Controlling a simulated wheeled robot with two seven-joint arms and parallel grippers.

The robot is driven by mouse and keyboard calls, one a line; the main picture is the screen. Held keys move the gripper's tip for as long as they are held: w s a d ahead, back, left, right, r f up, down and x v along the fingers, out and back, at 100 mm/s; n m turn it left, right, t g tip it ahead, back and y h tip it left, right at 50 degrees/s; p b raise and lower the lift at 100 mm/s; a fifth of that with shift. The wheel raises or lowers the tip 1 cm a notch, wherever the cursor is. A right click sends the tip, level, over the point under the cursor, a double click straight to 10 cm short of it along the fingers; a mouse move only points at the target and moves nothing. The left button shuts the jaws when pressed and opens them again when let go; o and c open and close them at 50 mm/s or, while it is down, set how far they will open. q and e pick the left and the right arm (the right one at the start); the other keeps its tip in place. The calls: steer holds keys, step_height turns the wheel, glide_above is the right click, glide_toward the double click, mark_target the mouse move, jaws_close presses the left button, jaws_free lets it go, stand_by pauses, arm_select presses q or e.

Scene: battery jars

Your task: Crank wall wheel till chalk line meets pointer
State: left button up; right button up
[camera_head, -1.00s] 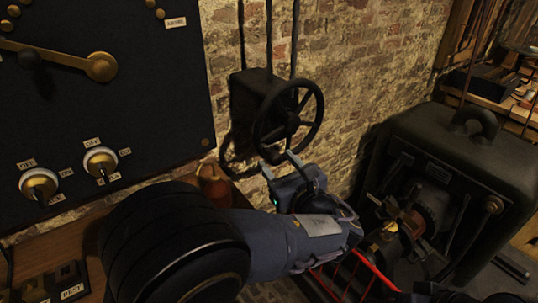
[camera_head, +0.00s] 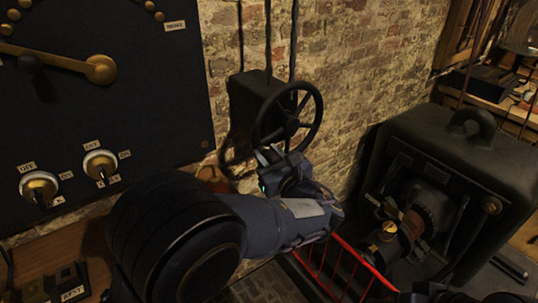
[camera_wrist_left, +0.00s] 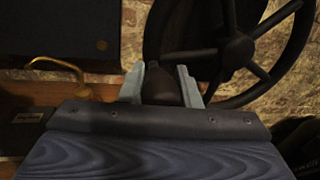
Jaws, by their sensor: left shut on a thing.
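The dark spoked wall wheel (camera_head: 291,124) stands out from a black box on the brick wall, and it also fills the upper right of the left wrist view (camera_wrist_left: 237,48). My left gripper (camera_head: 268,156) is at the wheel's lower left rim. In the left wrist view its pale fingers (camera_wrist_left: 161,84) are shut on a dark crank knob (camera_wrist_left: 164,87) of the wheel. I cannot make out a chalk line or a pointer at the wheel.
A black panel (camera_head: 110,125) with brass switches (camera_head: 100,165) is at the left. A dark machine (camera_head: 460,165) with a top handle stands at the right. A red wire basket (camera_head: 345,268) is below my left arm. Pipes (camera_head: 268,35) run up the wall above the box.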

mark_target(263, 128)
arm_select(q)
jaws_close()
steer(key=shift+r, duration=0.1)
steer(key=shift+r+p, duration=0.15)
steer(key=shift+p, duration=0.25)
step_height(263, 128, up, 5)
steer(key=m+p, duration=0.5)
steer(key=p, duration=0.7)
steer(key=shift+g, duration=0.4)
steer(key=shift+w+d+r+m+p, duration=0.1)
steer(key=shift+r+m+p, duration=0.2)
steer(key=shift+m+p, duration=0.45)
steer(key=o, duration=1.1)
jaws_free()
steer(key=shift+f, duration=0.1)
steer(key=shift+c, duration=0.2)
